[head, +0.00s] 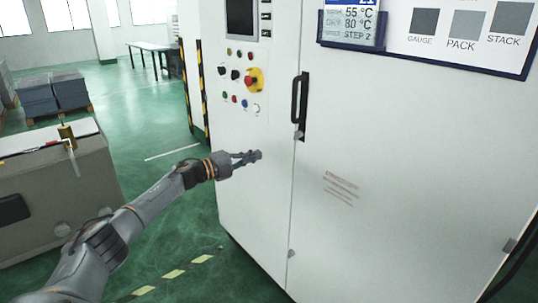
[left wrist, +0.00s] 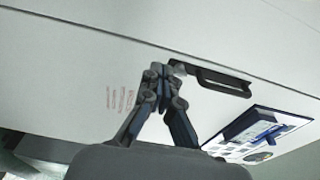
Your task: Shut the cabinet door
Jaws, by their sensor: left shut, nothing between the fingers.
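The white cabinet door (head: 400,180) fills the right of the head view and also shows in the left wrist view (left wrist: 60,85). Its black handle (head: 299,100) is near the door's left edge, and it shows in the left wrist view (left wrist: 222,82). A thin dark seam runs along that edge; the door looks flush or nearly flush with the panel beside it. My left gripper (head: 255,156) is shut and empty, in front of the panel, left of and below the handle. I cannot tell whether it touches anything. My right gripper is not in view.
A control panel with a red emergency button (head: 251,80) is left of the door. A signboard (head: 430,35) is on the door's upper part. A grey-brown cabinet (head: 60,195) stands at left. Green floor (head: 165,125) lies open between.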

